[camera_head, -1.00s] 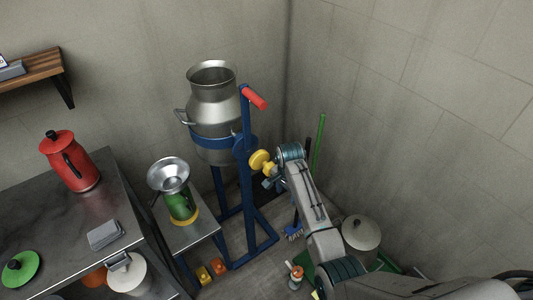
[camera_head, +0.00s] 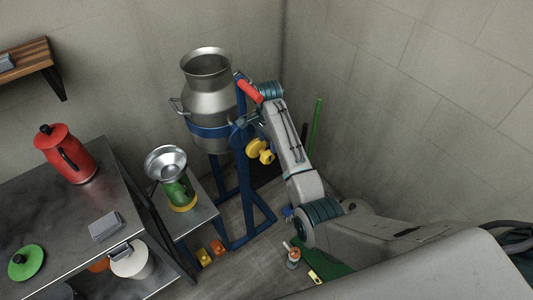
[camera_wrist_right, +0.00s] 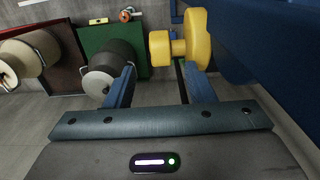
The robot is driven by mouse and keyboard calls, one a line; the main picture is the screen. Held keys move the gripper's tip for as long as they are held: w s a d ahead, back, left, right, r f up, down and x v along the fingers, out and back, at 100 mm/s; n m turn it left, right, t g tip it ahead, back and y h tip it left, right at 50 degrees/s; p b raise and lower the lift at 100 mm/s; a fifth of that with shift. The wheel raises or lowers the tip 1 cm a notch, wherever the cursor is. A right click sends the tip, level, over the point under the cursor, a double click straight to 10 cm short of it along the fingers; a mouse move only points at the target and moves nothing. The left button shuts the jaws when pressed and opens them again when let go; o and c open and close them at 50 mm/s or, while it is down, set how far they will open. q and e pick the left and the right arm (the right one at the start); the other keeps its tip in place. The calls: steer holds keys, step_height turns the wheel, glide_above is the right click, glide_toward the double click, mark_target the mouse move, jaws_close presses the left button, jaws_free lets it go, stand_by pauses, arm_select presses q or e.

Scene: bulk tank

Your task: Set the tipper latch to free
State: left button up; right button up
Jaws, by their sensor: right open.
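The tipper is a blue frame (camera_head: 243,180) holding a metal milk can (camera_head: 209,100) upright, with a red handle (camera_head: 250,91) at its top. A yellow latch knob (camera_head: 259,150) sits on the frame's right side. In the right wrist view the yellow knob (camera_wrist_right: 184,40) is just beyond the fingertips, nearer the right-hand finger. My right gripper (camera_head: 243,124) is beside the frame, slightly above the knob and partly hidden by my wrist. In its own view the right gripper (camera_wrist_right: 160,78) is open with nothing between its fingers. My left gripper is not in view.
A side table (camera_head: 206,222) bears a green can with a metal funnel (camera_head: 166,162). A metal counter (camera_head: 70,212) with a red kettle (camera_head: 66,155) stands left. Walls close the corner behind the tipper. A green broom handle (camera_head: 316,130) leans at the right wall.

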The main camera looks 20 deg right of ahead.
mark_target(267, 152)
step_height(267, 152, down, 7)
steer(key=shift+w+f+p, duration=0.15)
steer(key=shift+f+p, duration=0.05)
steer(key=shift+p, duration=0.5)
steer(key=shift+f, duration=0.45)
steer(key=c, duration=1)
